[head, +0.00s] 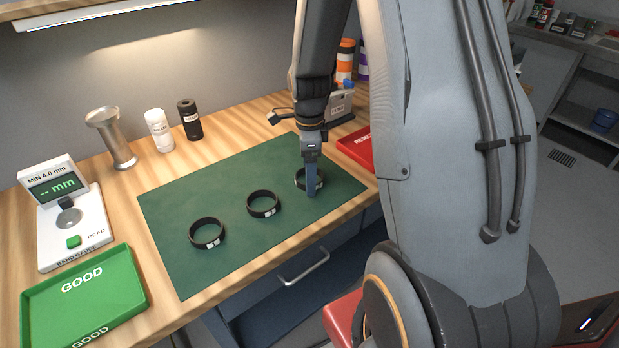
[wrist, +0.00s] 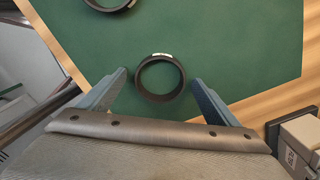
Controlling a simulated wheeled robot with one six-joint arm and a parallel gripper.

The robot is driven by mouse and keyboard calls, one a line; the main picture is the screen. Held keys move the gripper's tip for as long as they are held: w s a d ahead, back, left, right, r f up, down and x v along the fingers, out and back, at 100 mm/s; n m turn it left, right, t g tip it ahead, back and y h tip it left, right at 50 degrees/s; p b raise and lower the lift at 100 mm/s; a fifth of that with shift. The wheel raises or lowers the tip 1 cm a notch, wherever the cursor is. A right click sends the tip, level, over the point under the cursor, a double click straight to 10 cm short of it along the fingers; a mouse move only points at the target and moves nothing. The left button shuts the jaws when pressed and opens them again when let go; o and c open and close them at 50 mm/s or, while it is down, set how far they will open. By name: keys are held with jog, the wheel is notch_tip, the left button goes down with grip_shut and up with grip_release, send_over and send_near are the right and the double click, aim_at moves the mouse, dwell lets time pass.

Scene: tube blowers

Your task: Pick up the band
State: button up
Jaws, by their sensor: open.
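Three black bands with small white labels lie on the green mat (head: 175,240). The left band (head: 207,233) and the middle band (head: 263,204) lie clear of my gripper. The right band (head: 299,179) is partly hidden behind my gripper (head: 312,188). In the wrist view this band (wrist: 160,96) lies between the two spread blue fingers of my gripper (wrist: 163,85), with a gap on each side. Its label faces away from the palm. Part of another band (wrist: 108,4) shows at the top of the wrist view. My gripper is open and holds nothing.
A band gauge (head: 75,228) and a green GOOD tray (head: 80,298) stand at the left. A metal funnel-topped stand (head: 122,150), a white bottle (head: 158,132) and a black bottle (head: 190,120) stand behind the mat. A red tray (head: 357,145) is close right of my gripper.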

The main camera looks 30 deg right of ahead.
jog(key=c, duration=1.2)
jog(key=shift+o, duration=0.2)
jog(key=shift+r, duration=0.1)
